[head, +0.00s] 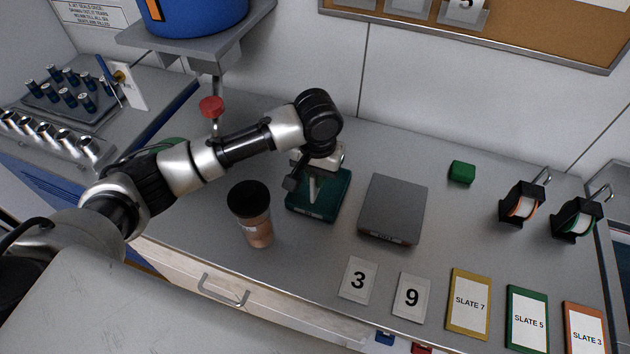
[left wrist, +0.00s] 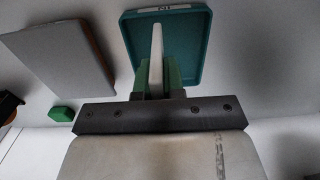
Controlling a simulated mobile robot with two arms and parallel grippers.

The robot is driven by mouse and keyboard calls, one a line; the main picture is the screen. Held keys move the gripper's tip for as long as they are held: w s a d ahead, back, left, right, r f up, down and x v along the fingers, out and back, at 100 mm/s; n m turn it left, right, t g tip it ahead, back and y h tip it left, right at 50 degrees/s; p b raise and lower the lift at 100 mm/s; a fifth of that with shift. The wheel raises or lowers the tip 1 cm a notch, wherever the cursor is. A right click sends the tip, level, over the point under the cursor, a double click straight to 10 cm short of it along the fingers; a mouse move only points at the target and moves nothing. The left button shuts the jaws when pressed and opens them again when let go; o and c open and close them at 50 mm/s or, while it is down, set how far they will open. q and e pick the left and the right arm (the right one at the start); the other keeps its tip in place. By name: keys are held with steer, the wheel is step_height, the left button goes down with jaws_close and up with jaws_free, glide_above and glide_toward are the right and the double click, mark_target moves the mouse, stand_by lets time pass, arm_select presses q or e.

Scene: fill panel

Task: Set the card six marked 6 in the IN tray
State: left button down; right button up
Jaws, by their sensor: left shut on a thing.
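The teal IN tray (head: 333,205) lies on the bench; its label shows upside down in the left wrist view (left wrist: 205,40). My left gripper (head: 308,178) is over this tray, pointing down. Its green-padded fingers (left wrist: 157,80) are shut on a thin pale card (left wrist: 156,48), seen edge-on in the left wrist view. The card (head: 313,190) stands on edge within the tray's outline. Its number cannot be read, and I cannot tell whether it touches the tray floor. My right gripper is not in view.
A grey flat box (head: 393,207) sits right of the tray, and a dark-lidded jar (head: 256,230) left of it. Cards 3 (head: 358,280) and 9 (head: 411,298) lie near the front edge, beside several slates (head: 468,304). A green block (head: 461,172) is farther back.

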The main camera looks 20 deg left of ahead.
arm_select(q)
steer(key=shift+w+a+f+p, duration=0.1)
steer(key=shift+w+a+f, duration=0.1)
steer(key=shift+f, duration=0.65)
steer(key=shift+w+a+f+p, duration=0.15)
steer(key=shift+w+f, duration=0.1)
steer(key=shift+f, duration=0.55)
steer(key=shift+w+a+f+p, duration=0.1)
steer(key=shift+w+f, duration=0.1)
steer(key=shift+f, duration=0.65)
steer(key=c, duration=1.2)
jaws_free()
steer(key=shift+f, duration=0.1)
step_height(320, 180, up, 12)
steer(key=shift+r+b, duration=0.15)
steer(key=shift+b, duration=0.3)
